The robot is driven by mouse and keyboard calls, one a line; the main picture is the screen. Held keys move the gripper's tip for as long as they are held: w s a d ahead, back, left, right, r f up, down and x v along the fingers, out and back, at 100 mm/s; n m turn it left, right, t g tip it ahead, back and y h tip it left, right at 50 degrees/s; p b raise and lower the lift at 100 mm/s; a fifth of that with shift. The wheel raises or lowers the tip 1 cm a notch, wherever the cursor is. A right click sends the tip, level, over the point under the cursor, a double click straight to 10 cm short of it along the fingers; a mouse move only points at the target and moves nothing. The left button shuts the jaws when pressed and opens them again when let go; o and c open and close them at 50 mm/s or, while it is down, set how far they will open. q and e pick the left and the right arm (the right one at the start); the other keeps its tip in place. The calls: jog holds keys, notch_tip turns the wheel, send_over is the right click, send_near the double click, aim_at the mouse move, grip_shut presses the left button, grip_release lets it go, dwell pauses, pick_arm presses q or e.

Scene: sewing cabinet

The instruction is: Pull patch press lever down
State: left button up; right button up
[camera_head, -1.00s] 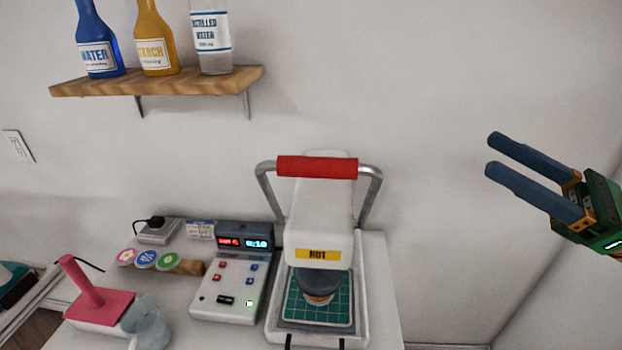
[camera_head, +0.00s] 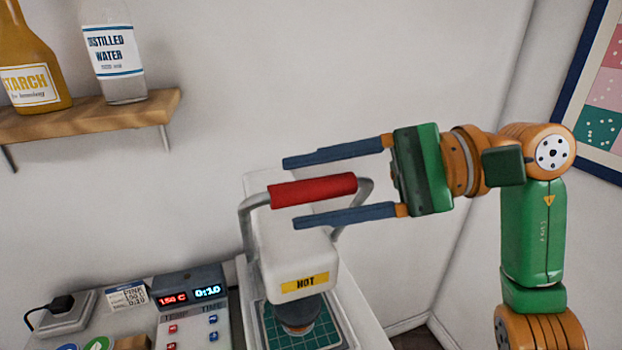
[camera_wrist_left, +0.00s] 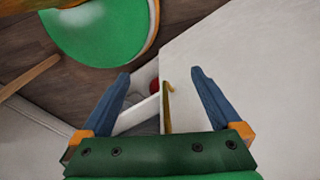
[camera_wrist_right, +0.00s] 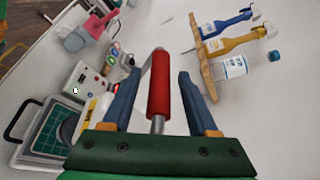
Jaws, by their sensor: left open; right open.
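The patch press (camera_head: 300,262) is white with a yellow HOT label. Its lever is a grey metal frame with a red grip (camera_head: 314,190), raised above the press head. My right gripper (camera_head: 289,193) is open, with one blue finger above and one below the red grip in the head view. In the right wrist view the red grip (camera_wrist_right: 159,85) lies between the open fingers (camera_wrist_right: 155,80); I cannot tell whether they touch it. My left gripper (camera_wrist_left: 162,78) is open and empty in the left wrist view, beside a pale surface, and is outside the head view.
A control box (camera_head: 190,300) with lit displays stands left of the press. A green gridded pad (camera_head: 318,330) lies under the press head. A wooden shelf (camera_head: 90,120) with bottles hangs on the wall at upper left.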

jog(key=shift+a, duration=0.4)
jog(key=shift+d, duration=0.3)
jog(key=c, duration=0.4)
grip_shut()
jog(key=shift+f, duration=0.1)
dwell(0.3)
